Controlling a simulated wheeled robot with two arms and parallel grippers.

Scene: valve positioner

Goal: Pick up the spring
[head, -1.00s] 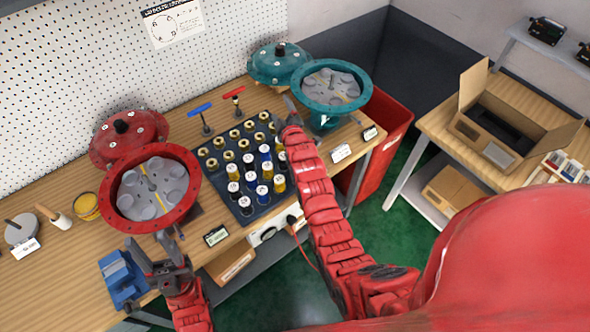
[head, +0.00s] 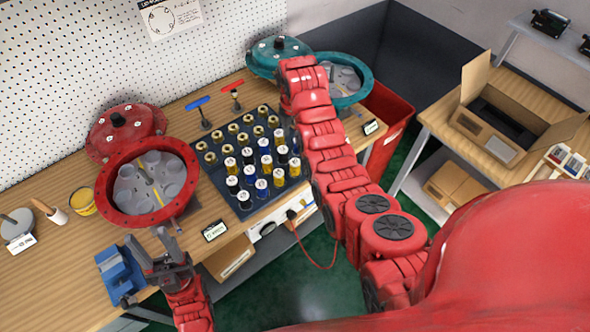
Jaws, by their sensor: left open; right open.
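Several small upright cylinders with white caps and yellow, blue or black sides (head: 262,187), which look like springs, stand in the dark tray (head: 217,179). Brass-coloured ones (head: 233,128) fill its back rows. I cannot tell which is the spring meant. My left gripper (head: 148,240) is open and empty, in front of the red round housing (head: 148,218) and left of the tray. My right arm passes along the tray's right side up to the teal round housing (head: 362,86). My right gripper is hidden behind its own arm.
A red lid (head: 118,122) and a teal lid (head: 279,48) lie behind the housings. A blue vise (head: 120,272) sits at the bench's front edge. Red- and blue-handled tools (head: 231,86) stand behind the tray. A red bin (head: 385,115) stands at the bench's right end.

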